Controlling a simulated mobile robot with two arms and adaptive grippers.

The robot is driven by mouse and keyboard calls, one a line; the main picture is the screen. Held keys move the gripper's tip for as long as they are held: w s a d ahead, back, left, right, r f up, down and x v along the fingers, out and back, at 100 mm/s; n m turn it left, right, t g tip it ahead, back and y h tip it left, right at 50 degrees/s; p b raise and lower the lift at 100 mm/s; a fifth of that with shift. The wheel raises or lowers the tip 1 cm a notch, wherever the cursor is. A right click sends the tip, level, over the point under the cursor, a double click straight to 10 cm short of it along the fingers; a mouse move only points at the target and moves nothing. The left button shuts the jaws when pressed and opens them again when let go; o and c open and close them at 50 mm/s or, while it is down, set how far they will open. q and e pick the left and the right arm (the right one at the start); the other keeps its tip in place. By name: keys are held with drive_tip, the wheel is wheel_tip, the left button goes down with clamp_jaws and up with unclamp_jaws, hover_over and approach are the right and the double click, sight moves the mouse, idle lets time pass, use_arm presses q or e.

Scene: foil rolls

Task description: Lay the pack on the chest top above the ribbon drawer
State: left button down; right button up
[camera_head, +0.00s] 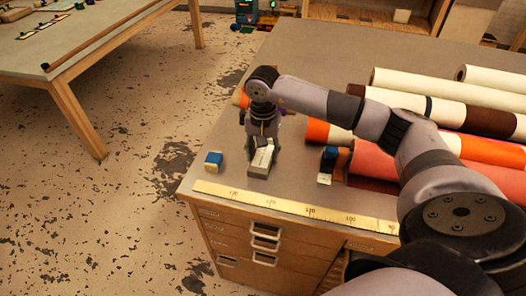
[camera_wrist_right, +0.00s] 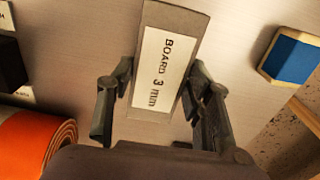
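The pack (camera_head: 261,160) is a grey box with a white label on the chest's worktop (camera_head: 300,70), near its front left corner. In the wrist view the pack (camera_wrist_right: 165,60) reads "BOARD 3 mm" and runs slightly slanted between my right gripper's fingers. My right gripper (camera_head: 263,138) comes down over the pack's far end; in the wrist view its fingers (camera_wrist_right: 160,85) stand on both sides of the pack, very close to it. I cannot tell whether they press on it. The drawers (camera_head: 265,240) show in the chest's front; their labels are too small to read. My left gripper is out of view.
A small blue box (camera_head: 214,161) stands left of the pack, a dark blue one (camera_head: 328,160) to its right. A yellow ruler (camera_head: 300,205) lies along the front edge. Several rolls (camera_head: 440,115) fill the right side. Another table (camera_head: 80,45) stands at the far left.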

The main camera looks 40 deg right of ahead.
sight(263, 155)
drive_tip(key=o, duration=0.5)
drive_tip(key=shift+c, duration=0.2)
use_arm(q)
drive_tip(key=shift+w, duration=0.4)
use_arm(e)
drive_tip(key=shift+r, duration=0.2)
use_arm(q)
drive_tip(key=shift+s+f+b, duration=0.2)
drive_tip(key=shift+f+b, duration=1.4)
use_arm(e)
wheel_tip(263, 155, up, 12)
drive_tip(key=shift+f, duration=0.1)
